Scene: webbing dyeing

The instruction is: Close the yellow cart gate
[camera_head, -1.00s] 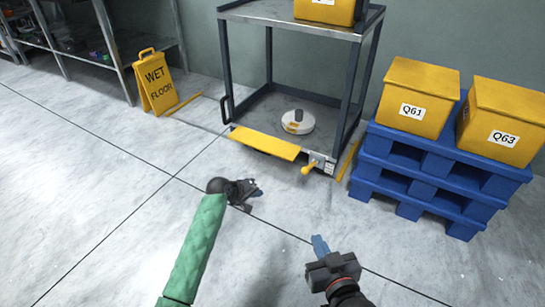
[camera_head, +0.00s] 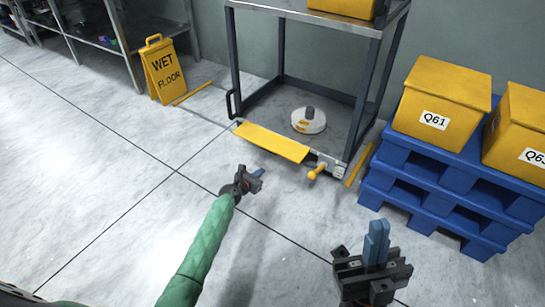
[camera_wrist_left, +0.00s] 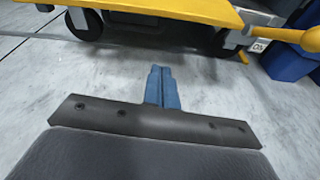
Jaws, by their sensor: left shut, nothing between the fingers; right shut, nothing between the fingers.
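The yellow gate (camera_head: 272,142) of the cart is a flat panel folded down at the cart's front lower edge, sticking outward. Its underside edge shows at the top of the left wrist view (camera_wrist_left: 185,10). A yellow-knobbed lever (camera_head: 315,173) sits at the cart's front right corner, also in the left wrist view (camera_wrist_left: 304,38). My left gripper (camera_head: 259,173) is shut and empty, in front of and below the gate, apart from it. Its blue fingertips show together in the left wrist view (camera_wrist_left: 161,86). My right gripper (camera_head: 377,240) is shut and empty, to the right and nearer me.
The cart (camera_head: 375,85) holds a white round object (camera_head: 309,124) on its lower deck. Blue pallets (camera_head: 430,185) with yellow boxes (camera_head: 441,100) stand at the right. A yellow wet-floor sign (camera_head: 163,72) stands at the left. The floor before the cart is clear.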

